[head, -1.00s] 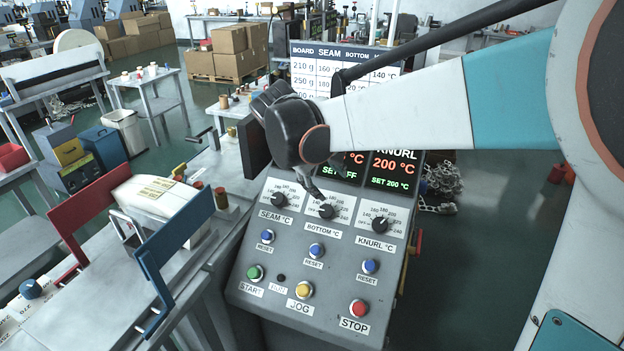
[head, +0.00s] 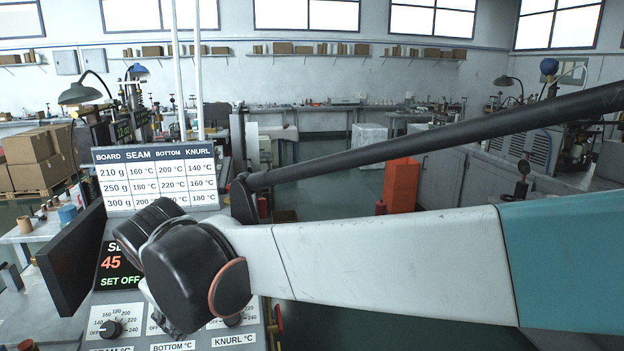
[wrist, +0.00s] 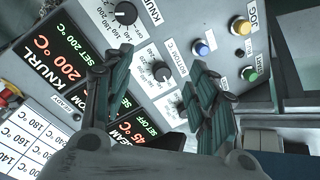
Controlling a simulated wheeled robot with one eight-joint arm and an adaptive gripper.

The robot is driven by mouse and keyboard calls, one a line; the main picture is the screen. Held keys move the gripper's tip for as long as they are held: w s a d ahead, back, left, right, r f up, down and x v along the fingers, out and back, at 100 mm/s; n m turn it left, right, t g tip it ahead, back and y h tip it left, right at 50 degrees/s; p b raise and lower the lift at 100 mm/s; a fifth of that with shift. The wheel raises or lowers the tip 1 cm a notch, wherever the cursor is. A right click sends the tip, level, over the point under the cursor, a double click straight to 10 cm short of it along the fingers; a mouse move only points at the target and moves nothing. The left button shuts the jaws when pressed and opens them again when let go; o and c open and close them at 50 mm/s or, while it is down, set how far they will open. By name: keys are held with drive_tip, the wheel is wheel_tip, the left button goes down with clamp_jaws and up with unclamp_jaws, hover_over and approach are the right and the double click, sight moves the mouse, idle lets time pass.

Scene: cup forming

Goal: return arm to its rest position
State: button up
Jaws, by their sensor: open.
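My gripper (wrist: 155,105) shows in the wrist view with its two ribbed fingers apart and nothing between them. It hangs over the grey control panel, with the bottom dial (wrist: 162,72) showing between the fingers; whether it touches the panel I cannot tell. In the head view my arm reaches in from the right, and its dark wrist covers part of the panel (head: 135,325). The gripper's fingers are hidden there behind the wrist.
A temperature chart (head: 155,175) stands above the panel, beside a dark flat plate (head: 72,258). The seam display (head: 118,265) is partly hidden. Cardboard boxes (head: 35,160) are at the left.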

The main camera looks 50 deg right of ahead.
drive_tip(key=s+f+m+t+y, duration=0.2)
drive_tip(key=s+f, duration=0.1)
drive_tip(key=s, duration=0.8)
drive_tip(key=shift+s+a+f+m, duration=0.15)
drive_tip(key=shift+a+f+m, duration=0.1)
drive_tip(key=shift+a+m, duration=0.2)
drive_tip(key=shift+d, duration=0.1)
